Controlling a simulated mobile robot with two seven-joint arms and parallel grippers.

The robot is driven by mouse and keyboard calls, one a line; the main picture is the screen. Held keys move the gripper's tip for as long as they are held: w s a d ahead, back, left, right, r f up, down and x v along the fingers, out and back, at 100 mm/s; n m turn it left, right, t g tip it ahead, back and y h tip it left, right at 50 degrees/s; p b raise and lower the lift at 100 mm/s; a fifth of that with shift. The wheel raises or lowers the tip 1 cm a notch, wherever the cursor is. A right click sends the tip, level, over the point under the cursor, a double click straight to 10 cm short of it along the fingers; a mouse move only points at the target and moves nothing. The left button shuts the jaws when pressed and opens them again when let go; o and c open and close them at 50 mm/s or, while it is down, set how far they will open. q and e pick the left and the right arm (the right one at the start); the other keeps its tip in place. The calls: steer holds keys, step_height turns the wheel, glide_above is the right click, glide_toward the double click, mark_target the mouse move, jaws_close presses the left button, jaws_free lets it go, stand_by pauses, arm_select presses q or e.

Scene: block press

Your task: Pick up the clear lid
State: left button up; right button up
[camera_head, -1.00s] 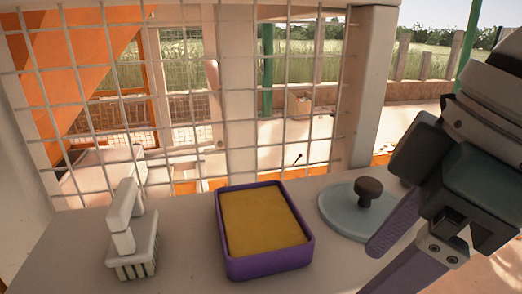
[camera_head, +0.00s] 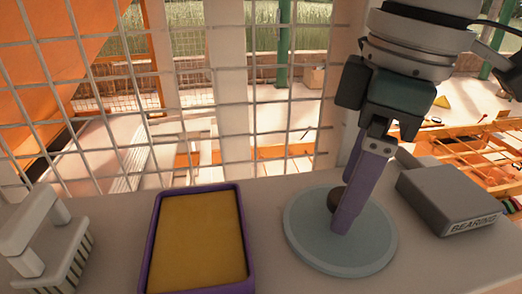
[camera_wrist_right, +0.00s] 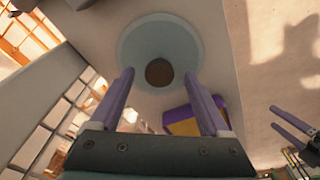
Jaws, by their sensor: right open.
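The clear lid (camera_head: 305,238) is a pale blue-grey disc lying flat on the counter, with a dark round knob (camera_head: 335,198) on top. It also shows in the right wrist view (camera_wrist_right: 135,45), its knob lying between the fingertips in that picture. My right gripper (camera_head: 342,222) is open, its purple fingers pointing down over the lid beside the knob. One finger partly hides the knob in the head view; I cannot tell whether they touch. My left gripper (camera_wrist_right: 278,118) shows only at the right of the wrist view, fingers apart and empty.
A purple tray (camera_head: 150,235) with a yellow pad (camera_head: 198,240) stands left of the lid. A white-handled brush (camera_head: 45,240) is at far left. A grey box marked BEARING (camera_head: 450,195) lies right of the lid. A wire mesh (camera_head: 230,90) stands behind the counter.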

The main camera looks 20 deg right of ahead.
steer(key=shift+w+f, duration=0.1)
steer(key=shift+f, duration=1.2)
jaws_close()
